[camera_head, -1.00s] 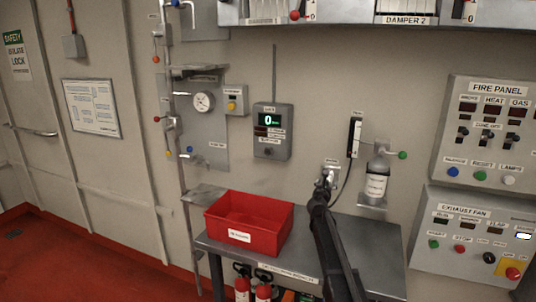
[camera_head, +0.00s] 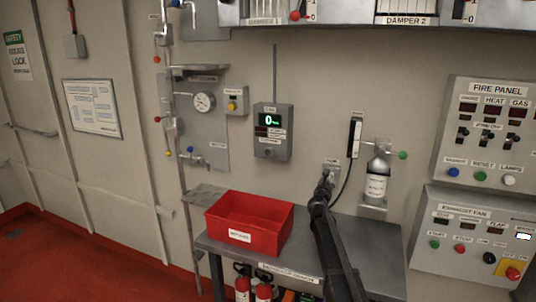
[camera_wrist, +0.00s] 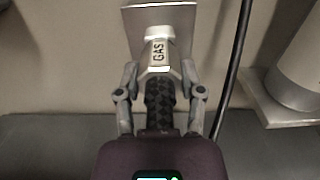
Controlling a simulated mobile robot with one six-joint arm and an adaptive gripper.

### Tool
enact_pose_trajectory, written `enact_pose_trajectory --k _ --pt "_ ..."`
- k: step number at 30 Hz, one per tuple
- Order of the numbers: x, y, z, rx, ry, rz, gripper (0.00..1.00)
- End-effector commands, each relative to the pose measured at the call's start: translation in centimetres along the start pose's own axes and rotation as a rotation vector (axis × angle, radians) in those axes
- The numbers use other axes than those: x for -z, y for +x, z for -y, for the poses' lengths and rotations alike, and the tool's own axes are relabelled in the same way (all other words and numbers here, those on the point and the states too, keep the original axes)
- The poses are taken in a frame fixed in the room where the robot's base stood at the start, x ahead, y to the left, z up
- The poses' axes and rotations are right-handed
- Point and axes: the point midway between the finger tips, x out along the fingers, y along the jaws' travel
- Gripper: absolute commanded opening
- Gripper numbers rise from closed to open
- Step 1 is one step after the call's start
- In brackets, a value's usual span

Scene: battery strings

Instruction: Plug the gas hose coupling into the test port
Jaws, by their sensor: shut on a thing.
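My gripper (camera_wrist: 160,98) has its two fingers shut on the dark knurled gas hose coupling (camera_wrist: 159,105) in the wrist view. Ahead of the coupling is a pale collar marked GAS (camera_wrist: 159,52), in front of a square metal plate (camera_wrist: 128,18) on the wall. I cannot tell whether the coupling is seated in the plate. In the head view my gripper (camera_head: 325,182) is at this small wall plate (camera_head: 331,170), above the bench; my arm hides most of the coupling. I cannot make out the test port with certainty.
A black hose (camera_wrist: 232,75) passes close to the right of my gripper. A grey gas bottle (camera_head: 377,175) stands on a small shelf right of it. A wall gas display (camera_head: 272,131) reads 0. A red bin (camera_head: 262,245) sits on the bench (camera_head: 385,240), left of my arm.

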Motion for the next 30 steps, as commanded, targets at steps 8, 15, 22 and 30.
enact_pose_trajectory --k 8,15,22,30 --pt "0.0 -0.3 0.0 0.001 -0.001 0.000 0.00" --pt "0.0 -0.9 0.0 0.001 0.000 0.000 0.00" --pt "0.0 -1.3 0.0 0.000 0.000 0.000 0.00" --pt "0.0 -1.8 0.0 0.000 0.000 0.000 0.00"
